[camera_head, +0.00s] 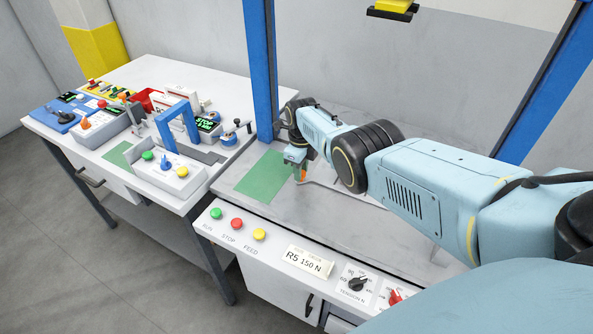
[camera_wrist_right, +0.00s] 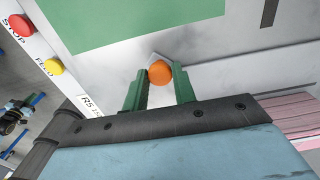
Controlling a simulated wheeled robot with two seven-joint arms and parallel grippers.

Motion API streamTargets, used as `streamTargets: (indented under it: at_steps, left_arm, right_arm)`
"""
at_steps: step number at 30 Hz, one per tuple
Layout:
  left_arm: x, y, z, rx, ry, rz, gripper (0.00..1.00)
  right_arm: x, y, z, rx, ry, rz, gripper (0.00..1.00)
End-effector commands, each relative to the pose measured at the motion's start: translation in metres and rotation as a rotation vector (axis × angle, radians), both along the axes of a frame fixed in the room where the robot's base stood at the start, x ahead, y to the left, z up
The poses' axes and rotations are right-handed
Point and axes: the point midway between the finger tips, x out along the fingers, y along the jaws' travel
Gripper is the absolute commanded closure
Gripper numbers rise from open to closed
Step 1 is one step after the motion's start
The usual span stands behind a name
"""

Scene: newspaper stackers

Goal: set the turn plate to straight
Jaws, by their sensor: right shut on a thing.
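My right gripper (camera_head: 298,164) reaches down over the grey worktop beside the green patch. In the right wrist view its two green fingers (camera_wrist_right: 160,80) are shut on a round orange knob (camera_wrist_right: 160,71), which sits between the fingertips. A little of the orange also shows below the gripper in the head view (camera_head: 303,174). A pale, pointed edge shows just beyond the knob in the wrist view; I cannot tell whether it is the turn plate. The plate's angle cannot be read, as my gripper and arm cover much of this area. My left gripper is out of view.
A green patch (camera_head: 262,178) lies left of the gripper. Along the front edge are green, red and yellow buttons (camera_head: 237,224), an R5 150 N label (camera_head: 304,262) and a dial (camera_head: 357,284). A blue post (camera_head: 261,70) stands behind. A cluttered white table (camera_head: 150,75) is at left.

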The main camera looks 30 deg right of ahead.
Motion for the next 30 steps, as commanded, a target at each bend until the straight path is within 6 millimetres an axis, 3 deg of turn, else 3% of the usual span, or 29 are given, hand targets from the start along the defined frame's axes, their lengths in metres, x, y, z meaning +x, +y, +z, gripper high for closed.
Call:
streamTargets:
  at_steps: [10, 11, 16, 25, 30]
  left_arm:
    - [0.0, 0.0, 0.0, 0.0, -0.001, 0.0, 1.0]
    - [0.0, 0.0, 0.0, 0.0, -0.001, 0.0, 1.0]
    - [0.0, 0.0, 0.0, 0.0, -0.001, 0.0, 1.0]
    - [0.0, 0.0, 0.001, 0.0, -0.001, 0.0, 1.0]
    - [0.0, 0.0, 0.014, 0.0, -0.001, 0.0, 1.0]
  right_arm:
    - [0.003, -0.002, 0.003, -0.004, -0.009, -0.005, 1.0]
    - [0.003, -0.002, 0.003, -0.005, -0.01, -0.005, 0.72]
    - [0.002, -0.002, 0.002, -0.004, -0.007, -0.004, 0.52]
    - [0.001, -0.001, 0.003, -0.002, -0.005, -0.003, 0.52]
    - [0.001, -0.001, 0.017, -0.002, -0.005, -0.002, 0.52]
